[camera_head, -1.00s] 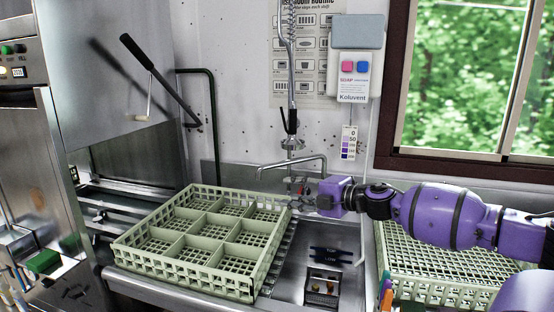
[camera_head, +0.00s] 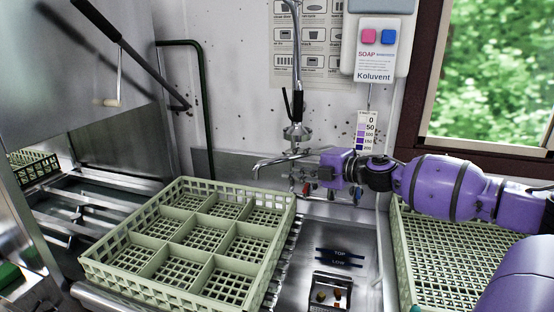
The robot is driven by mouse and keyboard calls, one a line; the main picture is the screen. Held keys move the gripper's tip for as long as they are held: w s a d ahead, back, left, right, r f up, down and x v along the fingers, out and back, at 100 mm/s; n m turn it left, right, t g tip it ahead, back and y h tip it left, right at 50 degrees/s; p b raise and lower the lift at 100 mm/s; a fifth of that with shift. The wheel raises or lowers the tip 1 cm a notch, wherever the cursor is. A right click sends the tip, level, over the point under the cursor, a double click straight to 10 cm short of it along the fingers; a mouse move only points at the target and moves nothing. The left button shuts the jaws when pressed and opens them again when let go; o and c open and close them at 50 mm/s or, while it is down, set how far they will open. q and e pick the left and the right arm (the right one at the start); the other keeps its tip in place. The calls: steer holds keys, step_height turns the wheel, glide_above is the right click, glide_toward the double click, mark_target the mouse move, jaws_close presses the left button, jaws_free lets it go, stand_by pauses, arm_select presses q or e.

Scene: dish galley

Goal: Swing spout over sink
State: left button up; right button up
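The metal spout (camera_head: 285,159) is a thin bent pipe at the back wall. It runs left from the tap, and its downturned tip appears above the back edge of the green rack. The sink (camera_head: 300,262) shows as a steel basin right of the rack, partly covered by it. My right gripper (camera_head: 306,177) reaches in from the right, just below and in front of the spout's right part. Its fingers are small and overlap the tap fittings, so I cannot tell whether they touch the spout or are open. My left gripper is out of view.
A green compartment rack (camera_head: 190,240) fills the left centre. Another green rack (camera_head: 403,262) lies at the right under my arm. A spray hose (camera_head: 298,65) hangs above the tap. A soap dispenser (camera_head: 376,50) is on the wall. A strainer box (camera_head: 331,289) sits in the sink.

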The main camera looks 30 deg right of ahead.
mark_target(280, 161)
steer(key=b+x, duration=0.1)
steer(key=x, duration=0.4)
steer(key=shift+w+a+f, duration=0.1)
steer(key=shift+f, duration=0.1)
steer(key=shift+w+a+b, duration=0.15)
steer(key=shift+w+b, duration=0.15)
steer(key=shift+w, duration=0.05)
steer(key=shift+w+a, duration=0.15)
steer(key=shift+w, duration=0.35)
steer(key=shift+c, duration=0.8)
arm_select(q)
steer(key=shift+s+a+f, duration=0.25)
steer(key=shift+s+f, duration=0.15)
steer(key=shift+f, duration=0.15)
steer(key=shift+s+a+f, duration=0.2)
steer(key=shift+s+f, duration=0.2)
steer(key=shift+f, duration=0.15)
arm_select(e)
jaws_close()
